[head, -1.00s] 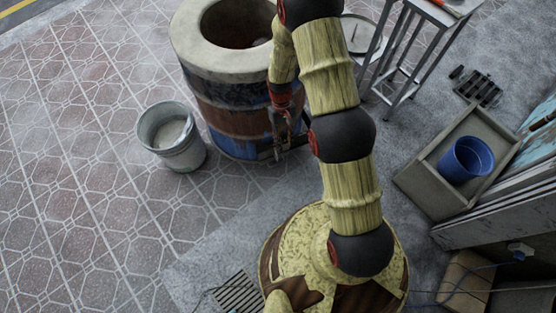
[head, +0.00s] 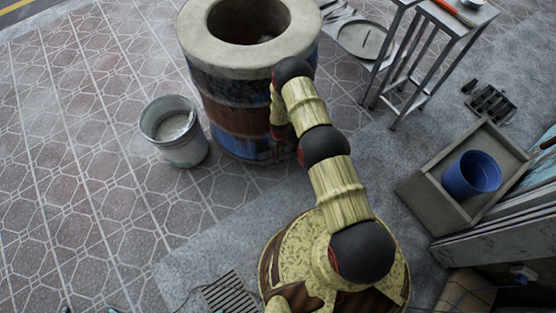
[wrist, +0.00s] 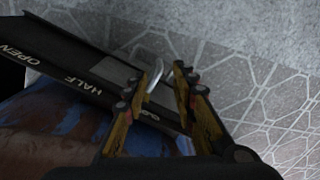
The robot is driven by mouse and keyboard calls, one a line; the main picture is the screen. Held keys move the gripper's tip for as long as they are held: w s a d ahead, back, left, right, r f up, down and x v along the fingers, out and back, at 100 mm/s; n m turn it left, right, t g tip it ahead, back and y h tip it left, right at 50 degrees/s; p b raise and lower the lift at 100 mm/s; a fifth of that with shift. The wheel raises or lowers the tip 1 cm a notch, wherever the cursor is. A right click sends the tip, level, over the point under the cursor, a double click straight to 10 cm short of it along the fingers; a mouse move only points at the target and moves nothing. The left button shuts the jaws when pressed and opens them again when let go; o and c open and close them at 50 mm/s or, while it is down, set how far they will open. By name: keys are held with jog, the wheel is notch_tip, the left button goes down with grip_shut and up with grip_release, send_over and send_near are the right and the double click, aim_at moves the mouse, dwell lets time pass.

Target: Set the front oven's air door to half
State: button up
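The front oven (head: 230,110) is a blue, brown and black barrel with a pale rim, standing in front of my arm in the head view. In the wrist view, its dark air-door rail (wrist: 48,66) slants across the barrel's base. The rail reads OPEN at the far left, then HALF, with a third label partly hidden by my gripper. A grey plate (wrist: 112,70) lies along the rail. A curved metal handle (wrist: 157,70) stands by the left fingertip, seemingly between the fingers. My gripper (wrist: 167,80) is open around it; contact is unclear.
A grey bucket (head: 175,148) stands left of the oven. A metal stand (head: 428,50) and a round tray (head: 366,42) are at the back right. A trough (head: 432,199) holding a blue bucket (head: 470,174) lies at right. Tiled floor is free at left.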

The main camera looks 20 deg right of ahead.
jog(key=shift+f+b, duration=1.65)
jog(key=shift+f, duration=2.15)
jog(key=shift+c, duration=1.4)
jog(key=c, duration=0.4)
grip_shut()
jog(key=shift+s+a, duration=0.1)
